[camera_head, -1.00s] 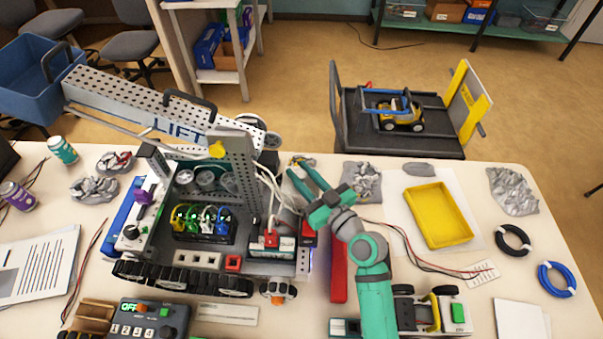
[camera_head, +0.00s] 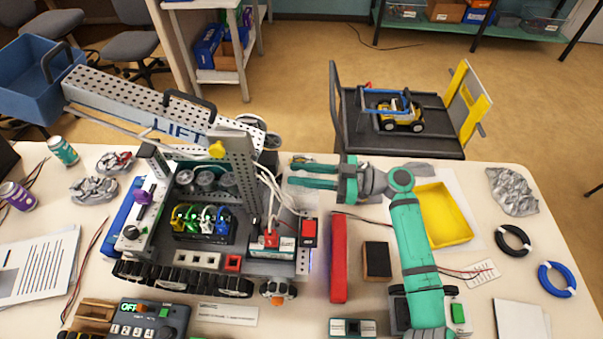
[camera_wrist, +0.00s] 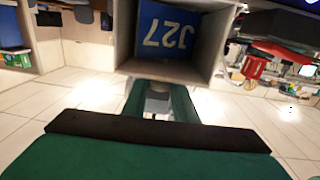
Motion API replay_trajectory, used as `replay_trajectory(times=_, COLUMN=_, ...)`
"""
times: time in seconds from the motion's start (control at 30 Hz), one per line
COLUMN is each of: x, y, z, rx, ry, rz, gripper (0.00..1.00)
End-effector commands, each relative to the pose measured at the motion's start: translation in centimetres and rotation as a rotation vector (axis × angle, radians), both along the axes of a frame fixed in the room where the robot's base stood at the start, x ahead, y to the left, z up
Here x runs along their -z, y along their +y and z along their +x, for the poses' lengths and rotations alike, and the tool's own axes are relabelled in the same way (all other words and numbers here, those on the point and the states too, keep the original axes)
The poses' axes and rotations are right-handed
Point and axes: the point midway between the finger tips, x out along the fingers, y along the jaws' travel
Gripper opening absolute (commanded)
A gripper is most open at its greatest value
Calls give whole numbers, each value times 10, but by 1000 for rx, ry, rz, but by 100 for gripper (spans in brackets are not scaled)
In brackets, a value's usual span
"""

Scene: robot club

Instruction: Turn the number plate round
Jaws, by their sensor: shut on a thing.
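The number plate (camera_wrist: 168,28) shows in the wrist view as a blue face with white characters, which look upside down there. It sits within a grey, box-like surround just beyond my fingers. My gripper (camera_wrist: 158,98) is shut, with a small pale part between its fingers; the exact contact is hard to make out. In the head view my gripper (camera_head: 300,176) points left at the right rear of the tracked robot (camera_head: 205,215), beside its grey upright. The plate's face cannot be made out in the head view.
A red bar (camera_head: 339,257) and a dark block (camera_head: 377,262) lie below my gripper. A yellow tray (camera_head: 446,238) is partly behind my arm. A black cart (camera_head: 400,145) stands beyond the table. Tape rings (camera_head: 513,240) lie at right.

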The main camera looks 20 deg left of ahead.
Motion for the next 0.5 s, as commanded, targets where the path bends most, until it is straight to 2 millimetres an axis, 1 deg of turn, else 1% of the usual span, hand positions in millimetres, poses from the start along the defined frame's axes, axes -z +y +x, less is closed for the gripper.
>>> replay_trajectory(times=0.2, x=0, y=1, z=2, rx=-189, ry=1, rz=-5, gripper=3)
replay_trajectory(times=0.5, x=1, y=1, z=1, rx=-374, ry=1, rz=-5, gripper=3)
